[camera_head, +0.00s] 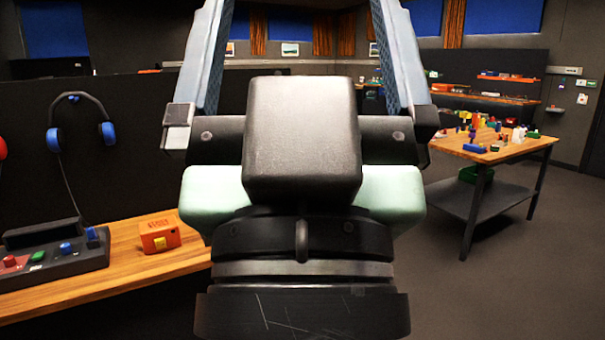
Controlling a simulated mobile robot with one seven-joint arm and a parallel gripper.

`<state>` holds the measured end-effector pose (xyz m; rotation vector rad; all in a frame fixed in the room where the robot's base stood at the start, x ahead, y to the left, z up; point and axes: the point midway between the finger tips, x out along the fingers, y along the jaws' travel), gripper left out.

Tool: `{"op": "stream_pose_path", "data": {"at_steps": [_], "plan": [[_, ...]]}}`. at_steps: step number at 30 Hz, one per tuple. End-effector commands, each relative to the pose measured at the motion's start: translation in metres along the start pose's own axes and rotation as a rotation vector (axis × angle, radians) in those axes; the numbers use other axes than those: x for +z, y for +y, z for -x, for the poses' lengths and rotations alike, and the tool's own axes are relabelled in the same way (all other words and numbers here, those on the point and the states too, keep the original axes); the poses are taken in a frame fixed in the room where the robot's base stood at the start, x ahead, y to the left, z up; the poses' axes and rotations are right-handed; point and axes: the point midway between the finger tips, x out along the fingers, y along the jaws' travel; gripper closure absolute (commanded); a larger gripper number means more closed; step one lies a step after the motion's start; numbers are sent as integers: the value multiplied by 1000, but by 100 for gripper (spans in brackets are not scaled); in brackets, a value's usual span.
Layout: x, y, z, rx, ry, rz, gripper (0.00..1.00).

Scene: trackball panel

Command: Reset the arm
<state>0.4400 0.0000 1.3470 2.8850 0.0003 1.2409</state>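My gripper (302,35) fills the middle of the head view, raised close to the camera. Its two long pale fingers stand far apart at the top left and top right, with the room showing between them. The finger ends run out of the top of the picture. Nothing shows between the visible parts of the fingers. The black and pale green gripper body and wrist hide the centre of the scene.
A wooden bench (115,283) at left holds a dark control panel (60,265) with coloured buttons and a red box (158,235). Headphones (80,125) hang on the dark partition above. A table (490,150) with several small objects stands at right. Floor at lower right is clear.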

Motion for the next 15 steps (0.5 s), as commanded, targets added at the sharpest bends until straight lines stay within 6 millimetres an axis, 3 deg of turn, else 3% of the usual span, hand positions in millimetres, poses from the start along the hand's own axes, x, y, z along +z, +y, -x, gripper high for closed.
{"op": "stream_pose_path", "data": {"at_steps": [1,15], "plan": [[-23,0,-25,0,0,0,0],[-119,0,-126,-1,0,-1,0]]}}
